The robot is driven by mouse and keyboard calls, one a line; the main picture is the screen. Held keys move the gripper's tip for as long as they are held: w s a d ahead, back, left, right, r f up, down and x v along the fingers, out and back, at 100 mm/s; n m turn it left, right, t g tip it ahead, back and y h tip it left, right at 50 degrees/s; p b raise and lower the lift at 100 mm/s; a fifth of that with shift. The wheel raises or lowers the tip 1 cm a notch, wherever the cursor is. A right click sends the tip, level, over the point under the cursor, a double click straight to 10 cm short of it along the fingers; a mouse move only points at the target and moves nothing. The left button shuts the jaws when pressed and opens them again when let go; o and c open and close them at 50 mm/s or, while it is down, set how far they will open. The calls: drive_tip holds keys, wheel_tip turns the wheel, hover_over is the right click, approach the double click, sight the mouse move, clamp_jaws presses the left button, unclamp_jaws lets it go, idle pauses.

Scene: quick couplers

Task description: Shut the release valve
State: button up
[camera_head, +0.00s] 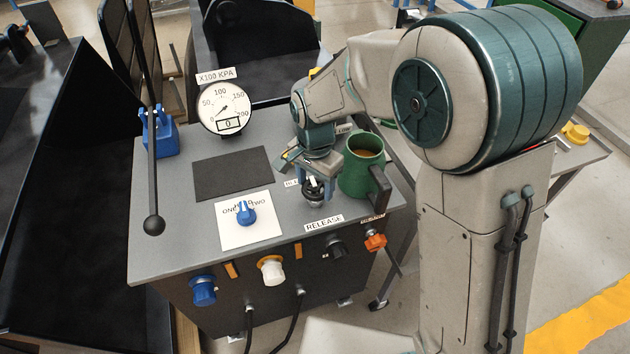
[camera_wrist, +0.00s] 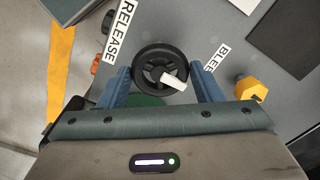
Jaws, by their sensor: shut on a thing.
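The release valve is a black spoked handwheel (camera_head: 315,201) on the grey bench top (camera_head: 165,255), just behind the white RELEASE label (camera_head: 324,223). In the wrist view the handwheel (camera_wrist: 146,54) sits between the blue fingers, with a white piece across its rim. My gripper (camera_head: 314,187) reaches down over the wheel from above. In the wrist view my gripper (camera_wrist: 163,82) is shut on the wheel, one finger at each side. The gripper hides part of the wheel in the head view. The round gauge (camera_head: 224,107) shows 0 in its small window.
A green mug (camera_head: 355,176) with brown contents stands close right of my gripper. A yellow knob (camera_wrist: 251,88) lies near the BLEED label (camera_wrist: 216,58). A blue knob (camera_head: 246,212) sits on a white plate, and a tall black lever (camera_head: 152,180) stands at left.

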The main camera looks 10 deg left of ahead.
sight(315, 187)
drive_tip(key=o, duration=1)
drive_tip(key=shift+r, duration=0.1)
wheel_tip(315, 187, up, 14)
drive_tip(key=shift+f+p, duration=0.15)
drive_tip(key=shift+p, duration=0.15)
drive_tip(key=s+d+r+n+t+p, duration=0.1)
drive_tip(key=s+d, duration=0.1)
drive_tip(key=d, duration=0.6)
drive_tip(key=s+d+r+n+t+p, duration=0.1)
drive_tip(key=s+d+r, duration=0.1)
drive_tip(key=d, duration=0.7)
drive_tip(key=s+d+n, duration=0.1)
drive_tip(key=s+d, duration=0.2)
drive_tip(key=s+d+f+n, duration=0.1)
drive_tip(key=s+d, duration=0.1)
drive_tip(key=d, duration=0.1)
drive_tip(key=s+d+f+n, duration=0.1)
drive_tip(key=s+d, duration=0.2)
drive_tip(key=shift+s+d+f+t, duration=0.1)
drive_tip(key=shift+s+f+t, duration=0.15)
drive_tip(key=shift+s+t, duration=0.15)
